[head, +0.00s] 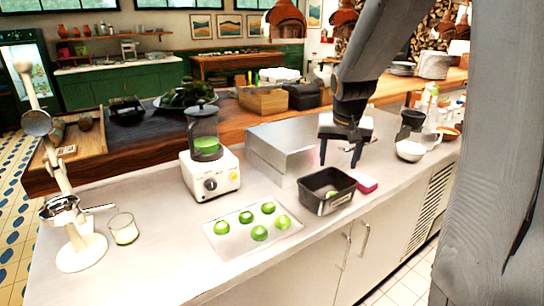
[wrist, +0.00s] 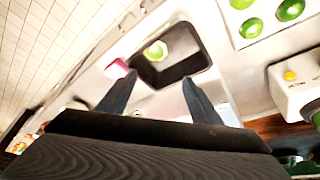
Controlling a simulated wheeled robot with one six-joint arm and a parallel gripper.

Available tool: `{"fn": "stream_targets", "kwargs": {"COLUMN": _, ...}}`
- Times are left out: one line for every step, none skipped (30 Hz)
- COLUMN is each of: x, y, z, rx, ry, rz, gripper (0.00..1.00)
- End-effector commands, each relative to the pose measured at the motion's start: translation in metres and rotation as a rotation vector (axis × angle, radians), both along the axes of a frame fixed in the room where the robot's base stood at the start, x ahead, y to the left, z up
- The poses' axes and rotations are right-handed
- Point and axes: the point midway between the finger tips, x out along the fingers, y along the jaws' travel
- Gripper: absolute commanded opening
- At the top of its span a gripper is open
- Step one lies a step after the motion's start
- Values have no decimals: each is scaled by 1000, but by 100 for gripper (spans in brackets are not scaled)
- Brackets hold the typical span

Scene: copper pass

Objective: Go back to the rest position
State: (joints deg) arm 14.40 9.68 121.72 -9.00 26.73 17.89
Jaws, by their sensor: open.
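My gripper (head: 341,158) is open and empty above the back right of a black bin (head: 326,203) on the steel counter. In the wrist view my gripper (wrist: 157,88) shows its two fingers spread wide, with the bin (wrist: 197,62) beyond them. A green lime (head: 331,194) lies inside the bin; it also shows in the wrist view (wrist: 156,51). Several limes (head: 260,233) sit on a white tray (head: 222,246) to the left of the bin.
A pink block (head: 366,184) lies right beside the bin. A blender (head: 207,160) and a steel box (head: 278,147) stand behind. A lever juicer (head: 78,245) and a glass (head: 123,229) stand at left. The front counter edge is clear.

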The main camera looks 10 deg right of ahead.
Motion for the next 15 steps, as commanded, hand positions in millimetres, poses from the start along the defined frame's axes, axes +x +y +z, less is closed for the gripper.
{"fn": "stream_targets", "kwargs": {"x": 0, "y": 0, "z": 0, "rx": 0, "ry": 0, "rz": 0, "gripper": 59}}
{"fn": "stream_targets", "kwargs": {"x": -3, "y": 4, "z": -2, "rx": 1, "ry": 6, "rz": 8, "gripper": 59}}
{"fn": "stream_targets", "kwargs": {"x": -8, "y": 12, "z": -6, "rx": 4, "ry": 16, "rz": 25, "gripper": 59}}
{"fn": "stream_targets", "kwargs": {"x": -14, "y": 19, "z": -11, "rx": 8, "ry": 26, "rz": 41, "gripper": 59}}
{"fn": "stream_targets", "kwargs": {"x": -21, "y": 28, "z": -15, "rx": 12, "ry": 39, "rz": 60, "gripper": 59}}
{"fn": "stream_targets", "kwargs": {"x": -34, "y": 43, "z": -23, "rx": 16, "ry": 59, "rz": 94, "gripper": 59}}
{"fn": "stream_targets", "kwargs": {"x": -44, "y": 54, "z": -30, "rx": 21, "ry": 76, "rz": 122, "gripper": 59}}
{"fn": "stream_targets", "kwargs": {"x": -56, "y": 66, "z": -37, "rx": 26, "ry": 95, "rz": 150, "gripper": 59}}
{"fn": "stream_targets", "kwargs": {"x": -73, "y": 81, "z": -45, "rx": 31, "ry": 119, "rz": 191, "gripper": 59}}
{"fn": "stream_targets", "kwargs": {"x": -85, "y": 91, "z": -52, "rx": 35, "ry": 137, "rz": 220, "gripper": 59}}
{"fn": "stream_targets", "kwargs": {"x": -98, "y": 101, "z": -58, "rx": 39, "ry": 155, "rz": 248, "gripper": 59}}
{"fn": "stream_targets", "kwargs": {"x": -114, "y": 113, "z": -65, "rx": 43, "ry": 177, "rz": 285, "gripper": 59}}
{"fn": "stream_targets", "kwargs": {"x": -126, "y": 121, "z": -70, "rx": 46, "ry": 192, "rz": 310, "gripper": 59}}
{"fn": "stream_targets", "kwargs": {"x": -138, "y": 128, "z": -75, "rx": 50, "ry": 207, "rz": 333, "gripper": 59}}
{"fn": "stream_targets", "kwargs": {"x": -151, "y": 136, "z": -81, "rx": 52, "ry": 224, "rz": 361, "gripper": 59}}
